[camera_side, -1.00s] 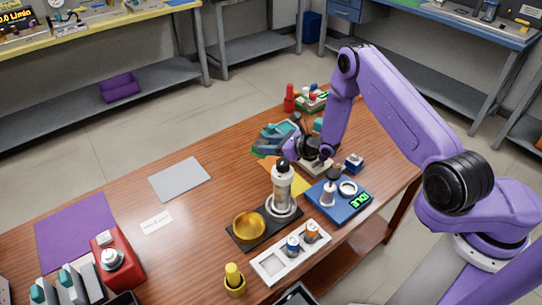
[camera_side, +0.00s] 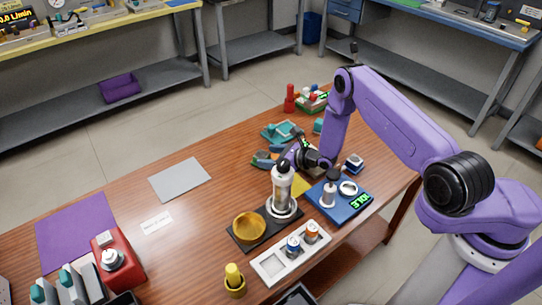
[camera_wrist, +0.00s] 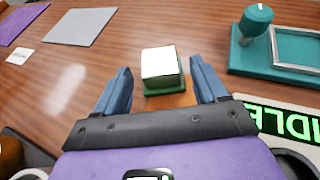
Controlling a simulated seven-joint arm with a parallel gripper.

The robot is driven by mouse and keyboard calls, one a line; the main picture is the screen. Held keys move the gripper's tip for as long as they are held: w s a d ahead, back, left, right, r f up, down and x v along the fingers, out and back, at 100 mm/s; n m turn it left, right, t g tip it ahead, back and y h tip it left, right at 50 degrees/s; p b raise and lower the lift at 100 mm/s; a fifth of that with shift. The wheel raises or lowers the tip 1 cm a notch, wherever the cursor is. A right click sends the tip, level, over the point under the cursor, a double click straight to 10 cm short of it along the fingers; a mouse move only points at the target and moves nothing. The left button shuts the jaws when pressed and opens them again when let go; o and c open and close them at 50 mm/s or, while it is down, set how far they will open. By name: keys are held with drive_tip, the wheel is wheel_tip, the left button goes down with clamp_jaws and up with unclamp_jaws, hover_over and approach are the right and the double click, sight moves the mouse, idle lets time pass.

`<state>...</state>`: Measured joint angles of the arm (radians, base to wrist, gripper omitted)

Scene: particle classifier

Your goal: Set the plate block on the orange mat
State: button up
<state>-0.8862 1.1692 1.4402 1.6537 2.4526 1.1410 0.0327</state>
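The plate block is likely the white-topped block with a green base (camera_wrist: 162,66) between my gripper's fingers in the wrist view. It sits upright at the orange mat (camera_wrist: 172,101), which shows just below it. I cannot tell whether its whole base is on the mat. My gripper (camera_wrist: 160,75) is open around the block, with a narrow gap on each side. In the side view my gripper (camera_side: 270,156) is low over the table behind the clear-bodied bottle.
A teal stand (camera_side: 282,131) is just behind my gripper. The bottle (camera_side: 282,188) and a blue device with a green display (camera_side: 338,199) stand close in front. A gold bowl (camera_side: 249,227) and white tray (camera_side: 291,252) are nearer. The table between the grey mat (camera_side: 180,179) and my gripper is clear.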

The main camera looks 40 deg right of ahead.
drive_tip(key=shift+r, duration=0.1)
drive_tip(key=shift+s+d+r, duration=0.1)
drive_tip(key=shift+s+r, duration=0.05)
drive_tip(key=shift+s, duration=0.05)
drive_tip(key=shift+v, duration=3.5)
